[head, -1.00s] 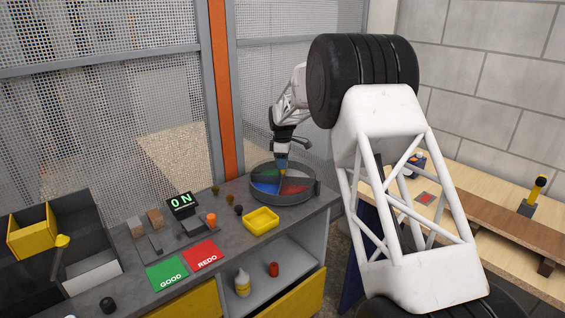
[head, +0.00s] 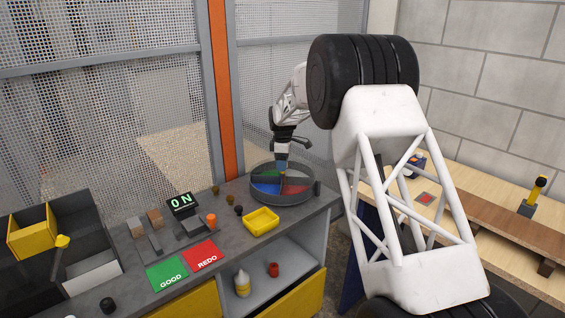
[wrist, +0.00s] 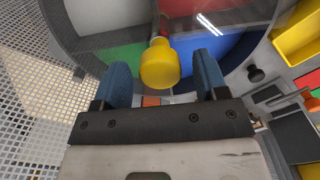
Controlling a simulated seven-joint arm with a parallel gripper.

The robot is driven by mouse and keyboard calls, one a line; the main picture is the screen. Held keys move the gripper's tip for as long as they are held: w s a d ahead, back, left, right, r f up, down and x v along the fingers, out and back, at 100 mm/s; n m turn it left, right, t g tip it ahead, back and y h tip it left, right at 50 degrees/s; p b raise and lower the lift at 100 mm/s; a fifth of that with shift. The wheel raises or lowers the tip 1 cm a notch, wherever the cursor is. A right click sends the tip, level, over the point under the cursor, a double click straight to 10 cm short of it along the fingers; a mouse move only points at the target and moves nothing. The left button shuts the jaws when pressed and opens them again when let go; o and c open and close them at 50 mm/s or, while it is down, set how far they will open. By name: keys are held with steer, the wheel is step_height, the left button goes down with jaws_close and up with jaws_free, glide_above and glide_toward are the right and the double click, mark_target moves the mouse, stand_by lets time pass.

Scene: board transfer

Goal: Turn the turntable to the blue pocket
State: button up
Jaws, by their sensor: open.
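The round grey turntable (head: 275,199) stands at the right end of the grey bench. Its floor is split into coloured pockets. The blue pocket (head: 266,188) is at the front left, with a red pocket (head: 296,188) to its right and a green pocket (head: 270,174) behind. A yellow knob (wrist: 160,68) stands up at the middle of the turntable. My gripper (head: 282,168) is over the turntable's middle, pointing down. In the wrist view its two blue fingers are apart, one on each side of the knob, with gaps showing. The blue pocket (wrist: 222,50) is beyond the right finger.
A yellow tray (head: 261,221) sits just in front of the turntable, with small dark knobs (head: 238,210) to its left. A mesh fence (head: 270,85) stands close behind. Green GOOD (head: 168,273) and red REDO (head: 203,254) mats lie further left.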

steer(key=shift+r, duration=3.85)
steer(key=shift+r, duration=0.1)
steer(key=shift+s+d+r, duration=0.1)
steer(key=shift+s+d, duration=0.05)
steer(key=s+d+r+m, duration=0.3)
steer(key=s+d+r, duration=0.25)
steer(key=s, duration=0.45)
steer(key=s+d+r+m+t, duration=0.1)
steer(key=s+d+r+m, duration=0.25)
steer(key=s+d, duration=0.5)
steer(key=s+d+r+m, duration=0.2)
steer(key=s+d+r, duration=0.3)
steer(key=s, duration=0.6)
steer(key=s+d+f+m, duration=0.2)
steer(key=s+d+m, duration=0.1)
steer(key=s, duration=0.9)
steer(key=s+d+f+m+t, duration=0.1)
steer(key=s+d+f+m, duration=0.1)
steer(key=s, duration=1)
steer(key=s+d+f+m, duration=0.3)
steer(key=s+m, duration=0.1)
steer(key=s, duration=0.9)
steer(key=shift+d+f+m+t, duration=0.15)
steer(key=shift+d+m+t, duration=0.15)
steer(key=shift+d+m, duration=0.05)
